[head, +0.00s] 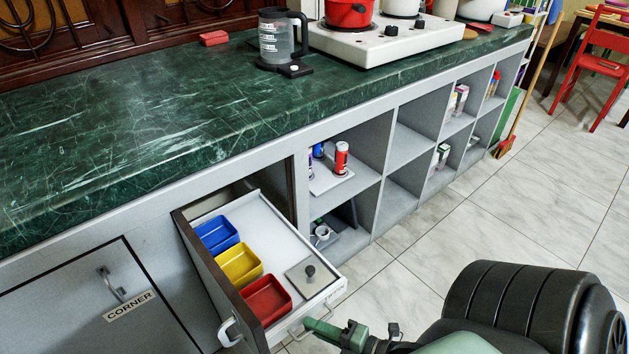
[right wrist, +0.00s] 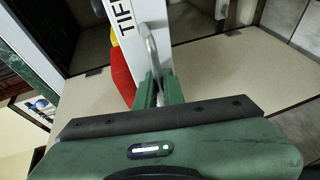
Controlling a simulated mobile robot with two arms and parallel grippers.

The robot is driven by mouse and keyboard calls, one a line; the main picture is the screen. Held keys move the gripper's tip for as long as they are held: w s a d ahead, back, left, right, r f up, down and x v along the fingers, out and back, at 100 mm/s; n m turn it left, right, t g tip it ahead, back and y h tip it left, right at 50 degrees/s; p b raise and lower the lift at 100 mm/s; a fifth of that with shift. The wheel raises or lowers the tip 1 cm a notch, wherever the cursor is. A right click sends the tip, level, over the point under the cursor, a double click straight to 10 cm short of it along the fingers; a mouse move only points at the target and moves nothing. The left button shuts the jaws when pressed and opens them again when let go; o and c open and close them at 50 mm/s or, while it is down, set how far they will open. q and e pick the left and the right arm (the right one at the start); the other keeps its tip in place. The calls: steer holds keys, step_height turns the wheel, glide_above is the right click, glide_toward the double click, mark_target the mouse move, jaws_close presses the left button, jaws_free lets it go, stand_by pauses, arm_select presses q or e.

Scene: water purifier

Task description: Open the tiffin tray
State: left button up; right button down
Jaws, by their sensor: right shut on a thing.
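The tiffin tray (head: 262,214) is a white pull-out tray, out of the cabinet under the counter. Its inside and contents show from above. A metal handle (head: 303,325) is on its front; in the right wrist view the handle (right wrist: 149,45) stands beside a white front lettered "TIF". My right gripper (head: 318,327) is at this handle; in the right wrist view its green fingers (right wrist: 158,90) are shut on it. My left gripper is not in view.
The tray holds blue (head: 217,235), yellow (head: 239,264) and red (head: 265,300) bins and a knobbed lid (head: 311,279). A dark door panel (head: 207,277) stands open along its left. Open shelves (head: 404,180) are to the right. Tiled floor (head: 420,252) lies clear beyond.

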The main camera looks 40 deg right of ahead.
steer(key=c, duration=1.8)
jaws_free()
